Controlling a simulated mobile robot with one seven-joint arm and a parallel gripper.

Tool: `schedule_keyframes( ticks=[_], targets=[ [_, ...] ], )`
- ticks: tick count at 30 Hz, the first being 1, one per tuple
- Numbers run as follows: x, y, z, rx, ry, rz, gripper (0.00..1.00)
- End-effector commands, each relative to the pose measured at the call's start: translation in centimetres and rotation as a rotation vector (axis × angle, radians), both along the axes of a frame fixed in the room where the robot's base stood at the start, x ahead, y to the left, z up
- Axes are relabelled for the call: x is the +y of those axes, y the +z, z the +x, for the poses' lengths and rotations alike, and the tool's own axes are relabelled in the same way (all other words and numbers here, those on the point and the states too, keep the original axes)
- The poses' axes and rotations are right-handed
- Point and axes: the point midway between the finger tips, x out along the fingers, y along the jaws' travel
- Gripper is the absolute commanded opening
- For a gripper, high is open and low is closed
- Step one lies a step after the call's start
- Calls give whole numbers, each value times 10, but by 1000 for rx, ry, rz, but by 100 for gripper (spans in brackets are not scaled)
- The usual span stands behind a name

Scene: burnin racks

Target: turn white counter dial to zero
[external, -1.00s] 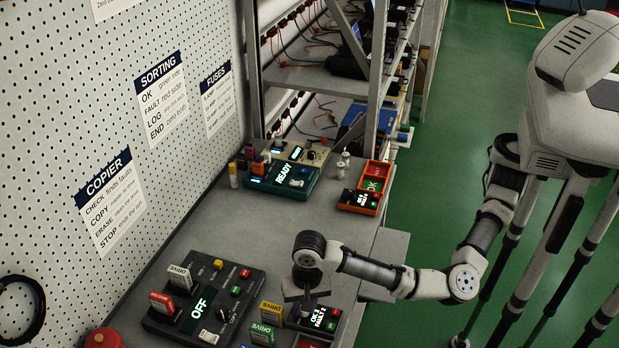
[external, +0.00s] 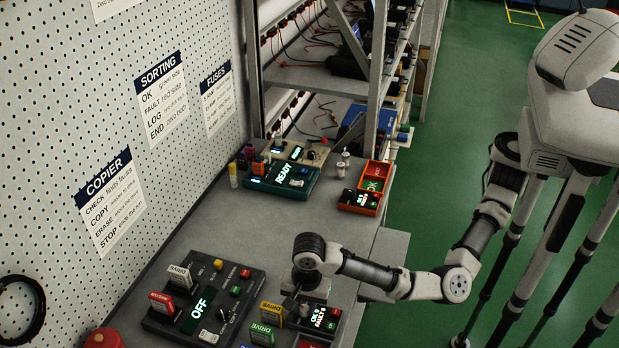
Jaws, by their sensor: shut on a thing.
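The near counter is a small dark box on the bench's front right. Its lit display (external: 322,318) seems to read OK 0 and FAULT 0, though the digits are small. Its white dial (external: 304,311) shows just below my gripper (external: 301,298). My gripper points down over the counter and is shut on the dial; the fingertips are small and partly hidden by my wrist.
A black copier panel (external: 205,300) reading OFF, with drive blocks, stands left of the counter. A second counter (external: 357,199) with an orange tray stands farther back. The bench middle is clear.

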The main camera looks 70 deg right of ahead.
Motion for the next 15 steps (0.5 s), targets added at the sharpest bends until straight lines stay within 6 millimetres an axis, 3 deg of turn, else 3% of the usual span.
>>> schedule_keyframes(
  ticks=[8,9,13,15],
  targets=[
    [1,0,0,0,2,1,2],
    [1,0,0,0,2,1,30],
    [0,0,0,0,2,1,46],
    [0,0,0,0,2,1,46]
  ],
)
